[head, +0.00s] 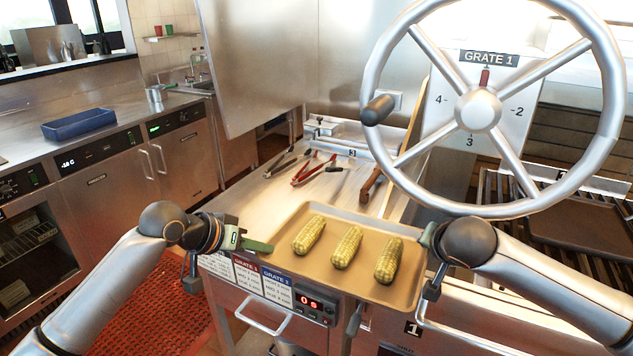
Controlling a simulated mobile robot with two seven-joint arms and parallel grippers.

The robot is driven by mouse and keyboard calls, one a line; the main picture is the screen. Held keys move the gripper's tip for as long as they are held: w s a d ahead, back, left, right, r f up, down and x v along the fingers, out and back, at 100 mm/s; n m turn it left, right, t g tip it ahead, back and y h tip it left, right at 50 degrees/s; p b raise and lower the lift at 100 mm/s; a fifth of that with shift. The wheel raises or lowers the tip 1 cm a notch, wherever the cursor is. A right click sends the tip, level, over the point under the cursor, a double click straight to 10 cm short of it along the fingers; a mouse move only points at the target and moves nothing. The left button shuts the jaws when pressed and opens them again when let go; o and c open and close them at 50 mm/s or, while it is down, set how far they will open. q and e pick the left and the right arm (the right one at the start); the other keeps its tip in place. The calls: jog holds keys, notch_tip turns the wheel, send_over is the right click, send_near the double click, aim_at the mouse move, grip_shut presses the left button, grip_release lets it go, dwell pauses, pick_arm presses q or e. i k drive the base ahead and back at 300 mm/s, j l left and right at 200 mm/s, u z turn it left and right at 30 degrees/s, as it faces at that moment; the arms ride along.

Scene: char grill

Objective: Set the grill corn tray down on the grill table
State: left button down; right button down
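The grill corn tray (335,281) is a shallow tan tray with three yellow-green corn cobs (347,247) lying side by side on it. It appears level, and its near part hangs out over the front of the steel grill table (290,208). Whether its far part touches the tabletop cannot be told. My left gripper (256,246) is at the tray's left rim, its green-tipped fingers closed on it. My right gripper (428,240) is at the right rim and appears closed on it; its fingers are mostly hidden by its own wrist.
Tongs (308,172) and a wooden-handled tool (371,184) lie on the table behind the tray. A large handwheel (478,108) stands at right above the grill grate (575,232). A blue tray (79,123) sits on the left counter.

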aim_at(282, 219)
jog(key=i+j, duration=0.15)
jog(key=j, duration=0.2)
jog(key=i+j, duration=0.2)
jog(key=j, duration=0.2)
jog(key=i+j, duration=0.15)
jog(key=j, duration=0.2)
jog(key=i+j, duration=0.15)
jog(key=i, duration=0.15)
jog(key=i+l, duration=0.25)
jog(key=l, duration=0.15)
